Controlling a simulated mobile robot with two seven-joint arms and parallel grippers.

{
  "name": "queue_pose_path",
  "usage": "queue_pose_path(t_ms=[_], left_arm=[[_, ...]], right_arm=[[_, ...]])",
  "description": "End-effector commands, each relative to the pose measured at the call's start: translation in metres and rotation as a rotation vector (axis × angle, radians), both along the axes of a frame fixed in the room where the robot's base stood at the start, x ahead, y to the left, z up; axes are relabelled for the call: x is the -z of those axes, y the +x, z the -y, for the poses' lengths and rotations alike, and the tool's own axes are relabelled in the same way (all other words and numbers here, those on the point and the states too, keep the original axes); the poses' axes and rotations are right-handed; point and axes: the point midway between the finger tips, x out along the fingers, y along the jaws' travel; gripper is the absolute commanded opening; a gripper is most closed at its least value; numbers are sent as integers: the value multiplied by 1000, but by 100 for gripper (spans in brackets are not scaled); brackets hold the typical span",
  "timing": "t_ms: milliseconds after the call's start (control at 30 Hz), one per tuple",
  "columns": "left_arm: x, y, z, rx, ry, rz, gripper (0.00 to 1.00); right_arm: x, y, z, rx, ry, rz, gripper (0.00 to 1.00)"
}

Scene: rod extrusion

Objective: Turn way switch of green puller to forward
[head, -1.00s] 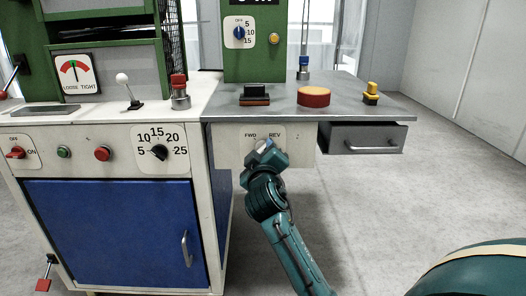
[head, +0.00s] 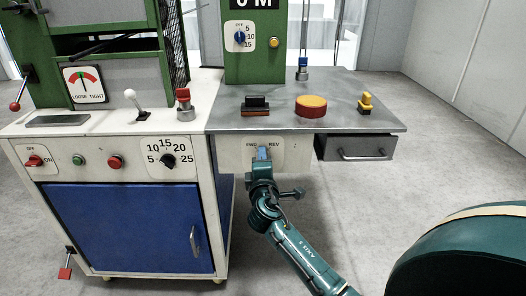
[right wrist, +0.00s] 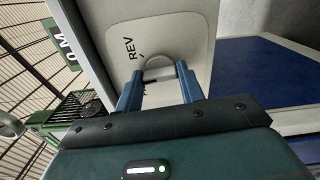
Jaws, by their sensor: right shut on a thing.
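The way switch is a round knob (right wrist: 158,66) on a light plate with a REV label (right wrist: 130,48) in the right wrist view. In the head view the plate (head: 293,158), marked FWD and REV, is on the front panel under the grey tabletop. My right gripper (head: 263,153) covers the knob there, so its pointing direction is hidden. In the right wrist view its blue fingers (right wrist: 160,88) stand on either side of the knob and are shut on it. The green puller (head: 250,57) stands above. My left gripper is not in view.
A grey drawer (head: 355,147) with a handle is right of the switch panel. A blue-doored cabinet (head: 110,225) is at left. A black-and-red button (head: 255,105), a red button (head: 311,106) and a yellow switch (head: 366,102) are on the grey tabletop (head: 340,85).

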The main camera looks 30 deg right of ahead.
Motion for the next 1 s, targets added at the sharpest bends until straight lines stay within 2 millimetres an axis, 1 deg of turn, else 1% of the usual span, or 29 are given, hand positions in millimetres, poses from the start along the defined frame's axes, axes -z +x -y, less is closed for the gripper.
queue_pose_path(t_ms=[33,200,400,600,800,1000], left_arm=[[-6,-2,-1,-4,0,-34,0],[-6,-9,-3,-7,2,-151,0],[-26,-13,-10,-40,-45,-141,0],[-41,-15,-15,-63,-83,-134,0],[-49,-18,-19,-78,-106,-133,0],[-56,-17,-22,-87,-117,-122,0]], right_arm=[[-5,0,1,0,-41,-25,15],[-5,0,1,0,-179,-108,15],[-5,0,1,1,-332,-202,15],[-4,0,1,2,-459,-279,15],[-3,0,1,2,-547,-332,15],[-2,0,1,2,-593,-362,15]])
